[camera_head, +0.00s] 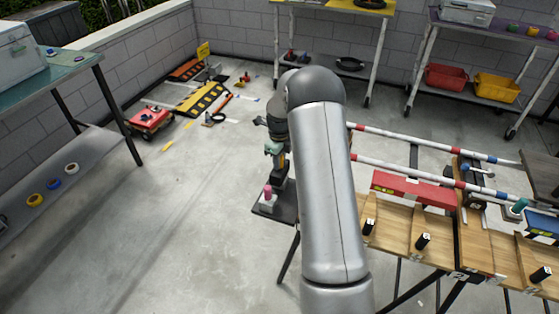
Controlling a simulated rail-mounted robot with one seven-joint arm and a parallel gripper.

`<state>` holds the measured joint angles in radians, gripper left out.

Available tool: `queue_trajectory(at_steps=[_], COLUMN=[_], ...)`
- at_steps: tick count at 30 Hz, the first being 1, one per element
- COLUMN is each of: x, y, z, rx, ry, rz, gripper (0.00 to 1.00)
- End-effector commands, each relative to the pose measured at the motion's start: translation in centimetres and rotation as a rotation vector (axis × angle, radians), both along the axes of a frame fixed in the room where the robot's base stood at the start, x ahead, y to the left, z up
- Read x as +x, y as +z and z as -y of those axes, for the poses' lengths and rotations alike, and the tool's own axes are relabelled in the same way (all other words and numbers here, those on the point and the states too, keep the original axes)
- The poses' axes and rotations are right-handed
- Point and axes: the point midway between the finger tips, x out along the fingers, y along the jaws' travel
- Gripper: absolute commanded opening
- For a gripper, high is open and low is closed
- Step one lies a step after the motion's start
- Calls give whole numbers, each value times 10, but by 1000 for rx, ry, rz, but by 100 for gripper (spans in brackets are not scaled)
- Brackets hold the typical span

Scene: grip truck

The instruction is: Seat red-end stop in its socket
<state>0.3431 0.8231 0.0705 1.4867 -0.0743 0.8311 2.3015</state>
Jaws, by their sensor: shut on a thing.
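My gripper (277,181) points down over a small dark stand (287,214), left of the rail bench and partly behind my arm. A pinkish-red knob (268,191) on a pale block (268,202), which looks like the red-end stop, is at the fingertips. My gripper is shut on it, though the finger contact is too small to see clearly. I cannot tell whether the block touches the stand. Two rails with red-and-white left ends (361,128) run right to blue-and-white ends. My arm hides part of the red end, and I cannot make out the socket.
The wooden bench (395,224) carries a red box (412,189), several black pegs and a teal knob (518,206). A green table (72,66) stands left. Carts stand at the back. A red case (150,118) and ramps lie on the floor. Open floor lies left of my arm.

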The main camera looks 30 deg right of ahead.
Motion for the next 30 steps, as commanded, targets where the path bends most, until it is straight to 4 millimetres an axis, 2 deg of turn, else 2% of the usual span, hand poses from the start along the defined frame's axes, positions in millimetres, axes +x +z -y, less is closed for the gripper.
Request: queue_trajectory(at_steps=[30], x=[0], y=[20], z=[0], rx=[0], ry=[0], rz=[1], gripper=[1])
